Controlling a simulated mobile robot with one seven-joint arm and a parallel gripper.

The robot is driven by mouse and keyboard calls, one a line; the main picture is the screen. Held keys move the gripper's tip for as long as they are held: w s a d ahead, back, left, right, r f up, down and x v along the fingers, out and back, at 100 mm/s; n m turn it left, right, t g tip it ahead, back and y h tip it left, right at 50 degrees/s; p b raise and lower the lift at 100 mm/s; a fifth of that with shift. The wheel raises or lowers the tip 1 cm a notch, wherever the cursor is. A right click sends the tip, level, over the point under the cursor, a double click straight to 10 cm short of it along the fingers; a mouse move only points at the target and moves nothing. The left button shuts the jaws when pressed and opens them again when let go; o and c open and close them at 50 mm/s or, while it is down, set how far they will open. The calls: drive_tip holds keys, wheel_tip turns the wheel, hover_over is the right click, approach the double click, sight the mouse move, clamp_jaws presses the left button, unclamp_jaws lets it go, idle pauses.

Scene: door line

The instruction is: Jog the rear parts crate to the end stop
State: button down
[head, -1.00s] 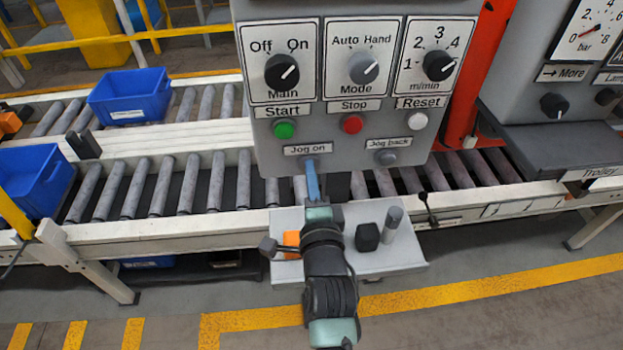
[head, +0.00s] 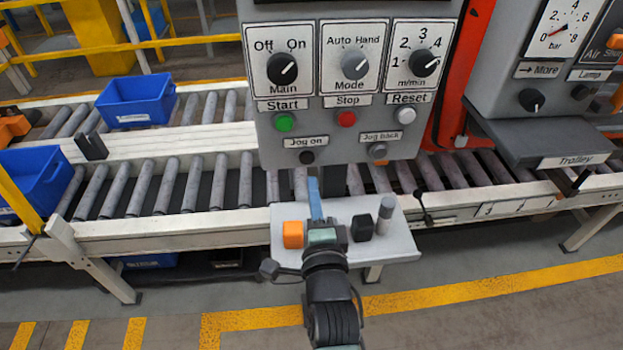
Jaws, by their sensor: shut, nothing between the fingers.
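The rear parts crate (head: 138,98) is blue and sits upright on the rear roller line, at the upper left. Its far right continues behind the control panel (head: 350,75). I cannot tell which part is the end stop. The black Jog on button (head: 307,157) is on the panel's lower edge, and the grey Jog back button (head: 378,151) is to its right. My gripper (head: 314,186) is shut and empty, its blue fingers just below the Jog on button and apart from it. The Mode knob (head: 355,66) points towards Hand, and the Main knob (head: 281,68) towards On.
A second blue crate (head: 30,182) stands on the front roller line at left. A black block (head: 91,146) sits on the rail between the lines. A shelf (head: 395,243) under the panel holds an orange block (head: 293,234) and dark knobs. A red post (head: 455,80) stands right of the panel.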

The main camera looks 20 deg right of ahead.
drive_tip(key=f+b+v, duration=0.1)
drive_tip(key=v, duration=0.5)
drive_tip(key=shift+s+r, duration=0.15)
drive_tip(key=shift+s, duration=0.05)
drive_tip(key=shift+w, duration=0.1)
idle(0.8)
